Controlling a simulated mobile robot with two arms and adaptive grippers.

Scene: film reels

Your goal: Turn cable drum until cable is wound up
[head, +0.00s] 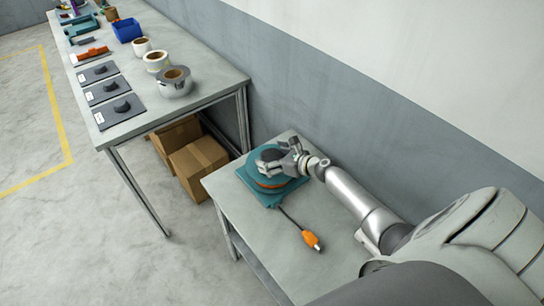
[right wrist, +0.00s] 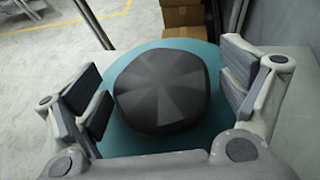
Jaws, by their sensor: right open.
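The teal cable drum (head: 262,197) sits on the small grey table, with an orange band visible around its side. A dark cable runs from it to an orange plug (head: 311,240) lying on the table top. My right gripper (head: 272,163) is over the top of the drum. In the right wrist view the drum's dark faceted knob (right wrist: 161,90) stands on the teal disc (right wrist: 190,47). My right gripper (right wrist: 165,105) is open, its fingers on either side of the knob, with gaps visible between pads and knob. My left gripper is not in view.
The small table (head: 350,275) stands against the grey wall. A long workbench (head: 140,118) at upper left carries tape rolls (head: 174,82), dark plates (head: 118,111) and a blue bin (head: 127,30). Cardboard boxes (head: 198,165) stand below it. The table around the plug is clear.

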